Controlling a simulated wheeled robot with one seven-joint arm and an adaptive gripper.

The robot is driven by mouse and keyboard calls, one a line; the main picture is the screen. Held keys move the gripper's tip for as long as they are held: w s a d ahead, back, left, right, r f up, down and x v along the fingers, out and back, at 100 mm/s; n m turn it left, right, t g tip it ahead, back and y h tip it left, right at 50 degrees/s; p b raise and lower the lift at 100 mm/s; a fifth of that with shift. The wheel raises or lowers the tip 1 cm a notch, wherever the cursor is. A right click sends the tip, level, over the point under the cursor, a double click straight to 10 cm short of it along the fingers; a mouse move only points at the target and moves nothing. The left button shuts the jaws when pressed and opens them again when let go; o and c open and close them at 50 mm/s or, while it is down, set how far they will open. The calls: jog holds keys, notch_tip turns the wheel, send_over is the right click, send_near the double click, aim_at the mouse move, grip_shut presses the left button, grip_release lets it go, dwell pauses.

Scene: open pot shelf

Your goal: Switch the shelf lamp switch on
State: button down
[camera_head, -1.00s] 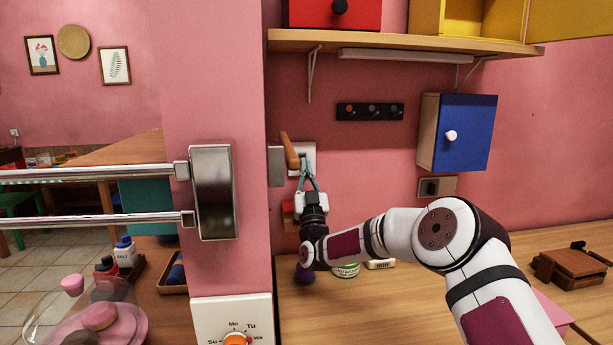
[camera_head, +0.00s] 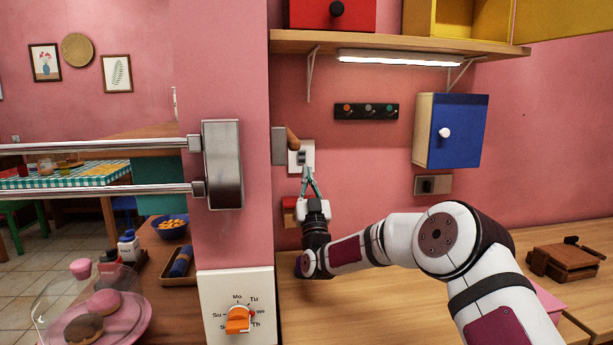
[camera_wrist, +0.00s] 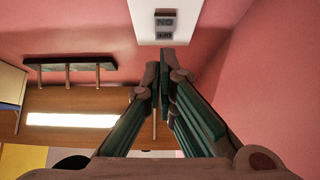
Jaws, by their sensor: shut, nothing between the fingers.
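The shelf lamp (camera_head: 398,58) is a long strip under the wooden shelf, and it glows white. It also shows lit in the wrist view (camera_wrist: 72,120). A white switch plate (camera_head: 301,150) with a small dark grey rocker is on the pink wall; it also shows in the wrist view (camera_wrist: 165,8), with the grey rocker in its middle. My gripper (camera_head: 307,170) is shut and empty, just below the rocker in the head view. In the wrist view its fingertips (camera_wrist: 162,68) are together, a little apart from the rocker in the picture.
A wooden handle (camera_head: 293,138) juts out beside a grey plate, close to the switch. A hook rail (camera_head: 366,111), a blue cabinet (camera_head: 460,131) and another wall plate (camera_head: 432,185) are to the right. A pillar with a metal rail bracket (camera_head: 222,165) stands left.

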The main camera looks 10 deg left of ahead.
jog(key=f+v, duration=0.1)
jog(key=v, duration=0.7)
jog(key=shift+w+f, duration=0.15)
jog(key=shift+f, duration=0.05)
notch_tip(320, 180, up, 10)
jog(key=s+n+g+y+p, duration=0.2)
jog(key=n+g+y+p, duration=0.1)
jog(key=n+g, duration=0.3)
jog(key=s+d+r+g+h+p, duration=0.2)
jog(key=s+d+g, duration=0.2)
jog(key=s+d+r+m+g+h+p, duration=0.1)
jog(key=s+d+m+g+h+p, duration=0.15)
jog(key=s+d, duration=0.65)
jog(key=s+d+r+m+g+h+p, duration=0.15)
jog(key=s+d+h, duration=0.35)
jog(key=s, duration=0.6)
jog(key=s+d+f+m+g+p, duration=0.1)
jog(key=s+d+g, duration=0.1)
jog(key=s, duration=0.8)
jog(key=s+d+f+m+g+p, duration=0.1)
jog(key=s+d, duration=0.4)
jog(key=s, duration=0.5)
jog(key=s+d+f+m+g, duration=0.2)
jog(key=s+d+m+g, duration=0.1)
jog(key=s, duration=0.7)
jog(key=shift+g+h+p, duration=0.35)
jog(key=shift+g+p, duration=0.05)
jog(key=shift+g, duration=0.2)
